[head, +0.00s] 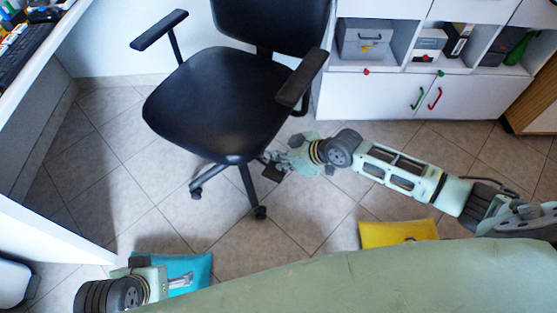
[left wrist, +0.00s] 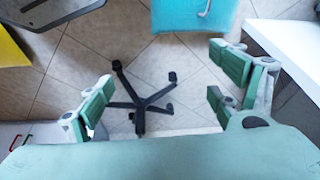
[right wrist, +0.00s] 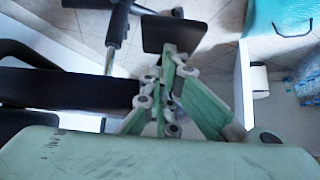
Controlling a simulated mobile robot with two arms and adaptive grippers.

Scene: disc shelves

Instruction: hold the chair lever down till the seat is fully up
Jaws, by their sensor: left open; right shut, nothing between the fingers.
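The black office chair (head: 215,100) stands on the tiled floor in the head view, its seat above a central column. A dark, flat paddle that looks like the chair lever (right wrist: 172,33) shows right at my right fingertips in the right wrist view. It also shows below the seat's right side in the head view (head: 273,174). My right gripper (right wrist: 168,62) is shut and empty beside this paddle; I cannot tell whether they touch. My left gripper (left wrist: 165,95) is open and empty, away from the chair. The chair's base (left wrist: 142,103) shows between its fingers.
A teal cushion-like object (head: 196,268) and a yellow one (head: 399,233) lie on the floor near me. A white cabinet (head: 385,98) with shelves stands behind the chair at right. A white desk (head: 45,62) is at left. Bare tiles (head: 125,200) lie left of the chair.

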